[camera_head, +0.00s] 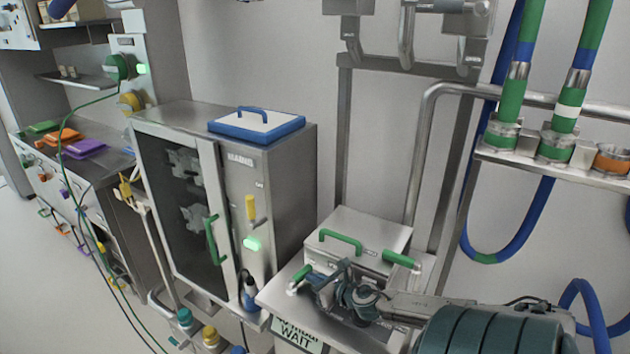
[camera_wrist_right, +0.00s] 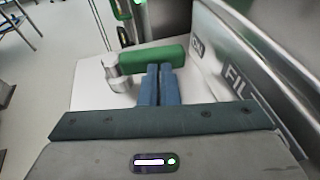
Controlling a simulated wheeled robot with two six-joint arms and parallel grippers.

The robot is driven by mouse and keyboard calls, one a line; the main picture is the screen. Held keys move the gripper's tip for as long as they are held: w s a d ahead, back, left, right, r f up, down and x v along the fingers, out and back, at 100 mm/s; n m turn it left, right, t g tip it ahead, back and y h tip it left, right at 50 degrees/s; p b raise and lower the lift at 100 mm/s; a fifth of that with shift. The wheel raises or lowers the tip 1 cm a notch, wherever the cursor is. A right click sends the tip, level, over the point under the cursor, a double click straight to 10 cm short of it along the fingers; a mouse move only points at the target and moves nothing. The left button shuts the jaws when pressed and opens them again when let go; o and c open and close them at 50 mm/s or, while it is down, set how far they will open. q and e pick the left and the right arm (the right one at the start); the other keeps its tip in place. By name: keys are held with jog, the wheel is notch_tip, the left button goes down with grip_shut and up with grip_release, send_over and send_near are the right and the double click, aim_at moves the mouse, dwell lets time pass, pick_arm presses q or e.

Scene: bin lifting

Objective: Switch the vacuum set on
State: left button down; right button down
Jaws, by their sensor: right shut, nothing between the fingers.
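The vacuum set appears to be the steel box (camera_head: 345,225) on a white-topped stand at lower centre; this is not certain. A green lever (camera_head: 302,273) sits at the left of its top ledge. In the right wrist view the green lever (camera_wrist_right: 152,60) lies across the picture, with a silver pivot post (camera_wrist_right: 115,75) at its left end. My right gripper (camera_head: 318,284) is shut and empty beside the lever. Its blue fingertips (camera_wrist_right: 160,84) overlap the lever's near side; I cannot tell whether they touch. "ON" and "FIL" labels (camera_wrist_right: 197,47) show on the steel panel. My left gripper is not in view.
A second green lever (camera_head: 400,259) and a green handle (camera_head: 340,240) are on the steel box. A glass-door cabinet (camera_head: 228,170) with a blue-rimmed tray (camera_head: 256,125) on top stands to the left. Hoses (camera_head: 513,90) and steel pipes are at right.

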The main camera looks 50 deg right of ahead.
jog(key=shift+w+d, duration=0.3)
jog(key=shift+w, duration=0.05)
jog(key=shift+r, duration=0.1)
dwell(0.5)
jog(key=shift+r, duration=0.45)
notch_tip(320, 180, up, 2)
jog(key=shift+r, duration=0.1)
jog(key=s+a+r+b, duration=0.1)
jog(key=s+a+b, duration=0.1)
jog(key=s+a, duration=0.8)
jog(key=shift+s+a+r, duration=0.4)
jog(key=shift+a, duration=0.6)
